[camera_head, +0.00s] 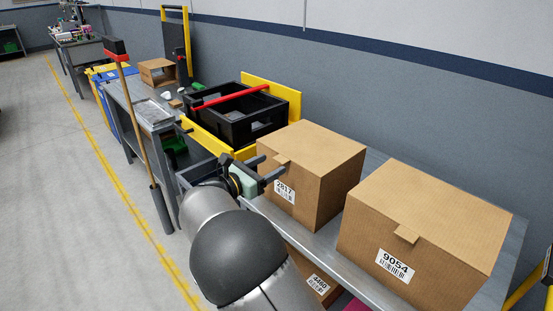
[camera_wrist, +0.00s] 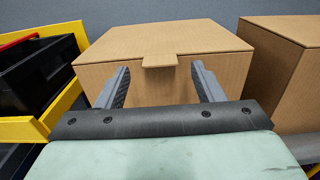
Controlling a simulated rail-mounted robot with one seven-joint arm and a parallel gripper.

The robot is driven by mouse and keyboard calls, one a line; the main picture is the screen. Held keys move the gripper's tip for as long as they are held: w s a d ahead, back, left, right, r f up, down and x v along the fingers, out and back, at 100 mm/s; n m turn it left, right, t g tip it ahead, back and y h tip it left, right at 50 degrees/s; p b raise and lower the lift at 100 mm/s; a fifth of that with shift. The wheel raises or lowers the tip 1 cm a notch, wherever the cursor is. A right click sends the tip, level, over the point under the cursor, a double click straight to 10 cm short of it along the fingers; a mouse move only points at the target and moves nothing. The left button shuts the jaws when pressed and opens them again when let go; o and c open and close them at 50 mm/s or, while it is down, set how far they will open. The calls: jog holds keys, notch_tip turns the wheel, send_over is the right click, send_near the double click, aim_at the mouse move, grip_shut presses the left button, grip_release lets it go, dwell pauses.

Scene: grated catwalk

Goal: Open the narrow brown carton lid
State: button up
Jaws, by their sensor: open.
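The narrow brown carton (camera_head: 331,186) stands on the grey metal bench, labelled 2817. Its lid (camera_head: 312,144) lies flat and shut, with a small tab (camera_head: 282,159) at the middle of its front edge. In the wrist view the carton front (camera_wrist: 160,92), the lid (camera_wrist: 165,38) and the tab (camera_wrist: 159,61) are straight ahead. My gripper (camera_head: 275,163) is open and empty in front of the tab. In the wrist view its fingers (camera_wrist: 160,76) stand to the left and right of the tab. I cannot tell whether they touch the carton.
A wider carton (camera_head: 408,238) labelled 9054 stands to the right, lid shut. A black crate (camera_head: 240,130) with a red bar and yellow panels is to the left. Another carton (camera_head: 316,283) sits below the bench top. A broom (camera_head: 135,120) stands left of my arm.

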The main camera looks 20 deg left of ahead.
jog(key=shift+x, duration=1.75)
